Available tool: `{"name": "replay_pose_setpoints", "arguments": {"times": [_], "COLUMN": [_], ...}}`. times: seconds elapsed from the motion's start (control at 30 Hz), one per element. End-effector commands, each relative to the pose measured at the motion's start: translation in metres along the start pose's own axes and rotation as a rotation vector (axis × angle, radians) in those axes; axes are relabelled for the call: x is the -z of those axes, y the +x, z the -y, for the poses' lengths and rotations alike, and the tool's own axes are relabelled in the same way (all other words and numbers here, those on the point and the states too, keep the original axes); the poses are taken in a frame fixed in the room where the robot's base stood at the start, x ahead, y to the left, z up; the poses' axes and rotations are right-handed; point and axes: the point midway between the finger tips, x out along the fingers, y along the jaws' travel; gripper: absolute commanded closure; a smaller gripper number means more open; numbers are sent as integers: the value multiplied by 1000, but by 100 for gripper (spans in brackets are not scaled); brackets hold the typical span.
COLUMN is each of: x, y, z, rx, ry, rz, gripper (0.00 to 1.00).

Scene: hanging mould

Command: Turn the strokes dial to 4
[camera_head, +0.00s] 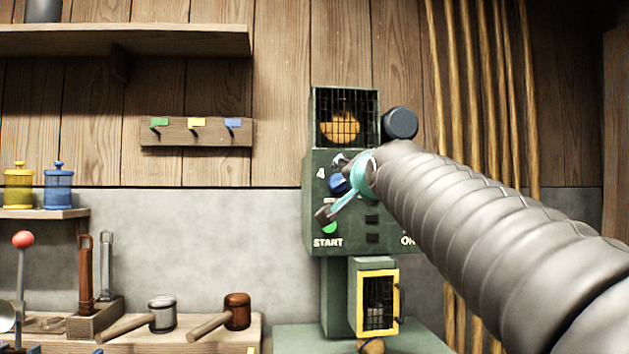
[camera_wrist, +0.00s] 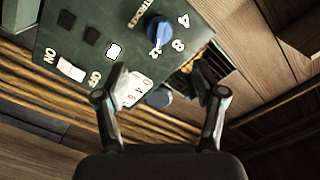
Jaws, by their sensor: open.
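The strokes dial is a blue knob on the green machine's front panel; it shows in the head view (camera_head: 338,183) and in the wrist view (camera_wrist: 160,30). In the wrist view the marks 4, 8 and what looks like 2 stand around it, and its pale pointer mark seems to face the 2. My gripper (camera_head: 331,188) is open in front of the panel in the head view and partly covers the dial. In the wrist view its two fingers (camera_wrist: 162,86) are spread and empty, with the dial beyond their tips, apart from them.
The panel (camera_head: 350,243) also has a green START button (camera_head: 330,228) and small square lamps, one lit white (camera_wrist: 113,51). An ON/OFF switch (camera_wrist: 70,68) is near. A caged box (camera_head: 345,117) tops the machine; a yellow-framed door (camera_head: 377,302) is below. Mallets (camera_head: 237,310) lie left.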

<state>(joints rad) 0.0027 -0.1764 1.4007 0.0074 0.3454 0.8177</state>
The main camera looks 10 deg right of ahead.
Motion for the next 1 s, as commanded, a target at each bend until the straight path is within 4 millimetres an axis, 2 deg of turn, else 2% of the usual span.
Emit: {"name": "replay_pose_setpoints", "arguments": {"times": [0.03,0.3,0.5,0.7,1.0], "x": [1,0,0,0,0], "y": [12,61,89,101,102], "z": [1,1,1,0,0], "rx": [-1,-1,-1,0,0], "ry": [-1,-2,-2,-2,-2], "rz": [2,2,1,1,1], "gripper": [30,30,30,30,30]}}
